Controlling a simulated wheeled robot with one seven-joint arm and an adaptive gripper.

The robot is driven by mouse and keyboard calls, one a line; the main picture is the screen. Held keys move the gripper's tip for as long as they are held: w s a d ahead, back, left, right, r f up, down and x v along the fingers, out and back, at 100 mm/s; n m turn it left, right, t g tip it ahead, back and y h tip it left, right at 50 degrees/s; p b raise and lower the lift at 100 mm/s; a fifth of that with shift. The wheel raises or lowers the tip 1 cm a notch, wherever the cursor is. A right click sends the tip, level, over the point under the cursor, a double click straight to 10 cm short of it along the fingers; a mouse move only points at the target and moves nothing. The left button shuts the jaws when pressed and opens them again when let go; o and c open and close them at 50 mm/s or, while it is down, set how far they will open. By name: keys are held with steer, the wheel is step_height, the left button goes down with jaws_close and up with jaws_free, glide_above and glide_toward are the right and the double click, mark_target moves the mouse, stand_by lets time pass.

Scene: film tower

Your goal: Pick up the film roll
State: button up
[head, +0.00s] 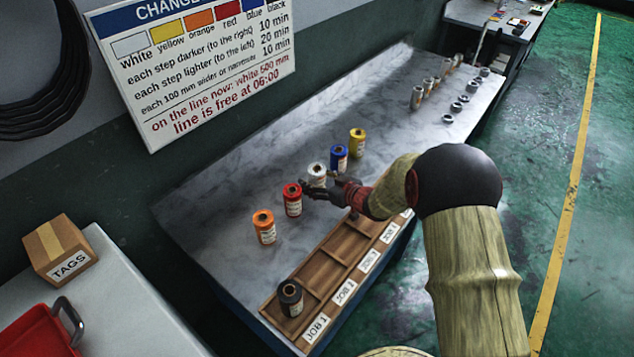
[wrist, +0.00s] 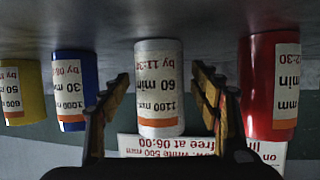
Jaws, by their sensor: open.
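Several film rolls stand upright in a row on the grey table: an orange roll (head: 264,227), a red roll (head: 293,200), a white roll (head: 317,174), a blue roll (head: 339,158) and a yellow roll (head: 357,142). A black roll (head: 290,297) stands in the near compartment of the wooden tray. My gripper (head: 312,186) is open at the white roll, partly covering its lower part. In the wrist view, which appears upside down, the white roll (wrist: 160,90) shows between my two open fingers (wrist: 160,78), with a gap on each side. How deep it sits between them is unclear.
The red roll (wrist: 268,90) and blue roll (wrist: 75,90) flank the fingers closely. The wooden tray (head: 337,258) with JOB labels lies along the table's front edge. Several metal cores (head: 417,97) stand farther back. A sign (head: 195,60) is behind the table.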

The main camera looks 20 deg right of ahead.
steer(key=c, duration=1.4)
steer(key=shift+r, duration=0.1)
